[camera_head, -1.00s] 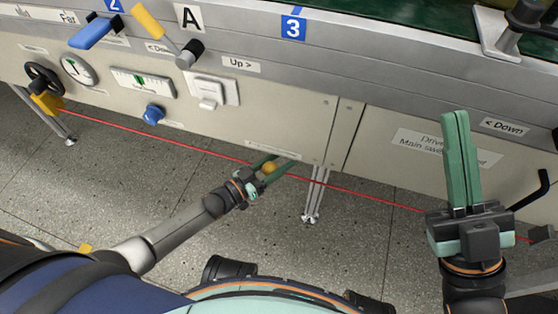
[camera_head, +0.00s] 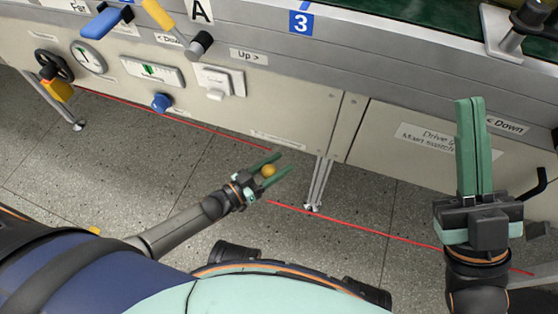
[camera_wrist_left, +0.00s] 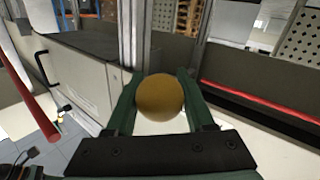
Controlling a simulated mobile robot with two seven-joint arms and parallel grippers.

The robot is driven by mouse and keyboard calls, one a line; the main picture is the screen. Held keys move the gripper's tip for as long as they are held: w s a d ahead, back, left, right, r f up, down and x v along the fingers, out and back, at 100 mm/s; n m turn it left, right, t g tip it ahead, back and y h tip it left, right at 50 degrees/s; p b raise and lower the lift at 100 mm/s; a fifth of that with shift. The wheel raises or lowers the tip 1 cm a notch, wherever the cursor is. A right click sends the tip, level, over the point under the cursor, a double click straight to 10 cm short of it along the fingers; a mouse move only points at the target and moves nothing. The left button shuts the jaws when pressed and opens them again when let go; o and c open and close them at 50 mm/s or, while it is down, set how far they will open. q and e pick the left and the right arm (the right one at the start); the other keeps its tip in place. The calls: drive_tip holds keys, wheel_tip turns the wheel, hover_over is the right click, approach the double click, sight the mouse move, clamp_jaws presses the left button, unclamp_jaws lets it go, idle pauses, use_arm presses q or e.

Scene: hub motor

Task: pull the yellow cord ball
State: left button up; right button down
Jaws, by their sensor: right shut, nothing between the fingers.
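The yellow cord ball (camera_head: 268,170) sits between the fingers of my left gripper (camera_head: 271,168), below the machine's front panel. In the left wrist view the ball (camera_wrist_left: 160,98) fills the gap between both green fingers, which look shut on it. The red cord shows in two stretches in the head view: one runs from the left to near the fingertips (camera_head: 190,123), the other runs from below the gripper to the right (camera_head: 400,238). How the cord joins the ball is hidden. My right gripper (camera_head: 471,101) is shut and empty, pointing up at the right.
The machine panel (camera_head: 260,100) stands ahead with a gauge (camera_head: 90,58), a blue knob (camera_head: 161,102), a white switch (camera_head: 217,82) and levers. A metal leg (camera_head: 319,183) stands right of my left gripper. The speckled floor (camera_head: 130,165) below is open.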

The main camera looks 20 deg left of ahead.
use_arm(q)
drive_tip(key=o, duration=0.5)
drive_tip(key=shift+s, duration=0.1)
drive_tip(key=shift+c, duration=0.2)
drive_tip(key=p+v, duration=0.3)
drive_tip(key=v, duration=0.9)
drive_tip(key=shift+s+a, duration=0.15)
drive_tip(key=shift+s, duration=0.05)
